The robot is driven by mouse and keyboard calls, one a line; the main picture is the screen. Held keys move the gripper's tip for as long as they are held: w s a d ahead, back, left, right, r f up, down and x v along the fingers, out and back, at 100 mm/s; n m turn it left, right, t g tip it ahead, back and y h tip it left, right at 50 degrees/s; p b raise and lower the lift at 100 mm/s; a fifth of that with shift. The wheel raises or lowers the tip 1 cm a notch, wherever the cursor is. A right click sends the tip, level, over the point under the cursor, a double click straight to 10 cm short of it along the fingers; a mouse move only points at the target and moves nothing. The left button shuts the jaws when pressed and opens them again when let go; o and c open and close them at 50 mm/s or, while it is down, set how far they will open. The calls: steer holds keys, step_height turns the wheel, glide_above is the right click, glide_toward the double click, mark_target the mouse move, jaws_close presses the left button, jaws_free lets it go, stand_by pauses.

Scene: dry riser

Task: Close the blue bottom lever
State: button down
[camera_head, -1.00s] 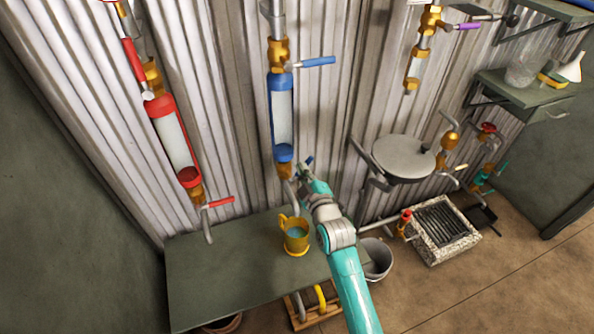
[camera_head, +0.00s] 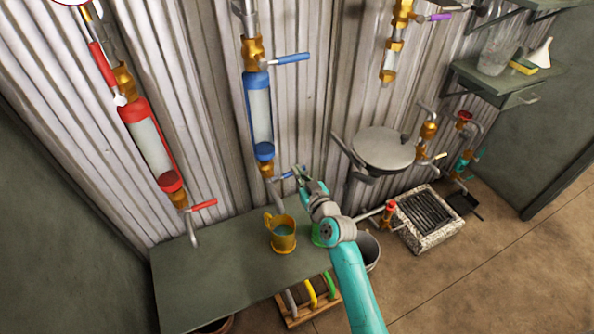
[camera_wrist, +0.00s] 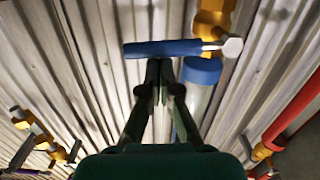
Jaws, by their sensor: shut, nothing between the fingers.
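The blue bottom lever (camera_head: 287,175) sticks out to the right from the brass valve (camera_head: 266,170) under the blue-capped clear cylinder (camera_head: 260,115). In the wrist view, which is upside down, the lever (camera_wrist: 165,48) lies crosswise just past my fingertips, with its valve (camera_wrist: 212,20) to the right. My gripper (camera_head: 301,173) is by the lever's free end. In the wrist view my gripper (camera_wrist: 158,66) is shut and empty, its tips close to the lever. I cannot tell whether they touch it.
A blue upper lever (camera_head: 293,58) sits above the cylinder. A red-capped cylinder (camera_head: 150,150) with a red lever (camera_head: 204,204) is to the left. A brass mug (camera_head: 282,236) stands on the green table (camera_head: 205,280) below. A round grey lid (camera_head: 383,148) is to the right.

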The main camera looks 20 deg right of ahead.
steer(key=shift+f+m, duration=0.3)
steer(key=shift+m, duration=0.1)
steer(key=shift+d, duration=0.1)
stand_by(0.3)
